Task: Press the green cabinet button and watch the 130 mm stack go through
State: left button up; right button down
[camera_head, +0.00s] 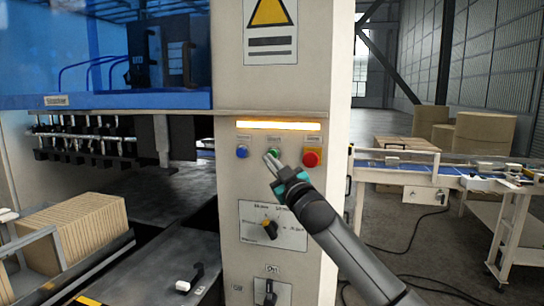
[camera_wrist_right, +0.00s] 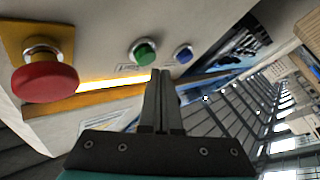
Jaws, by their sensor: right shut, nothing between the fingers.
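The green button (camera_head: 274,152) sits on the beige cabinet (camera_head: 232,185), between a blue button (camera_head: 242,152) and a red mushroom button (camera_head: 311,158). My right gripper (camera_head: 269,160) is shut and empty, its tips close to the green button and partly covering it. In the right wrist view the green button (camera_wrist_right: 145,53) shows just beyond the fingertips (camera_wrist_right: 160,74); I cannot tell whether they touch it. A brown stack of sheets (camera_head: 75,232) stands upright in the tray at the lower left. My left gripper is not in view.
A lit amber bar (camera_head: 278,125) is above the buttons, and a rotary selector (camera_head: 268,228) and a lower switch (camera_head: 269,290) are below. A row of metal grippers (camera_head: 85,140) hangs at left. A conveyor (camera_head: 440,178) with cartons (camera_head: 485,135) stands at right.

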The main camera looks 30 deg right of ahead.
jog(key=shift+w+d, duration=0.1)
jog(key=shift+d, duration=0.05)
jog(key=shift+w+d, duration=0.2)
jog(key=shift+w+d+p, duration=0.3)
jog(key=shift+w+d, duration=0.05)
jog(key=shift+d, duration=0.1)
dwell(1.0)
jog(key=shift+a, duration=0.1)
jog(key=shift+s+a, duration=0.65)
dwell(0.4)
jog(key=s+a+p, duration=0.1)
jog(key=s+a, duration=0.2)
jog(key=shift+s+a, duration=0.1)
jog(key=shift+a, duration=0.3)
